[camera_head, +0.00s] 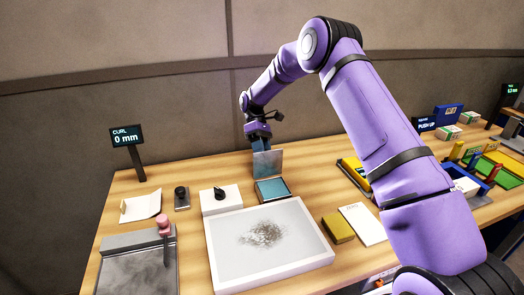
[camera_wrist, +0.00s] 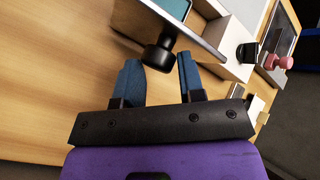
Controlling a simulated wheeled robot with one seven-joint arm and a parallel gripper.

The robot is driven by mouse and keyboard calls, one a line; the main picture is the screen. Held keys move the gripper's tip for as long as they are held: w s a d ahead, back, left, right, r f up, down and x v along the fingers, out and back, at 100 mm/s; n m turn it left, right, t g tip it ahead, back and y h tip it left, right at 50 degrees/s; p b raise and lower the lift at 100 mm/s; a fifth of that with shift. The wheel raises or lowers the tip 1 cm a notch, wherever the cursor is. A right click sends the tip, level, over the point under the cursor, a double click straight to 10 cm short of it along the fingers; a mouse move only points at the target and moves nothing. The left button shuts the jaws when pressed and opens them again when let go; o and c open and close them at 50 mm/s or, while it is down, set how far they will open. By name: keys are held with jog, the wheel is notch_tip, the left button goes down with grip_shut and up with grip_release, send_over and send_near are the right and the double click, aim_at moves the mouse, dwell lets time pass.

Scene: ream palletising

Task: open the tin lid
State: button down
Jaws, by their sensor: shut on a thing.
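The tin (camera_head: 273,199) is a small box with a teal inside, standing on the wooden table behind the white tray. Its lid (camera_head: 267,164) is a grey plate that stands about upright at the tin's back edge, so the tin's inside shows. My gripper (camera_head: 261,145) is at the lid's upper back side. In the wrist view my gripper's blue fingers (camera_wrist: 158,64) are on either side of a black knob (camera_wrist: 157,57) on the lid (camera_wrist: 190,27), shut on it. Part of the teal inside (camera_wrist: 176,8) shows past the lid.
A white tray (camera_head: 217,247) with dark specks lies in front of the tin. A white box with a black knob (camera_head: 220,193) stands left of it. A yellow block (camera_head: 338,228) and a white pad (camera_head: 362,224) lie at the right. A display (camera_head: 126,136) reads 0 mm.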

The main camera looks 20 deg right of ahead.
jog(key=shift+s+d+f, duration=0.1)
jog(key=shift+d+f, duration=0.45)
jog(key=shift+d, duration=0.05)
jog(key=c, duration=1.1)
grip_release()
jog(key=o, duration=0.3)
jog(key=shift+d+f, duration=0.15)
jog(key=shift+a, duration=0.2)
jog(key=shift+r, duration=0.2)
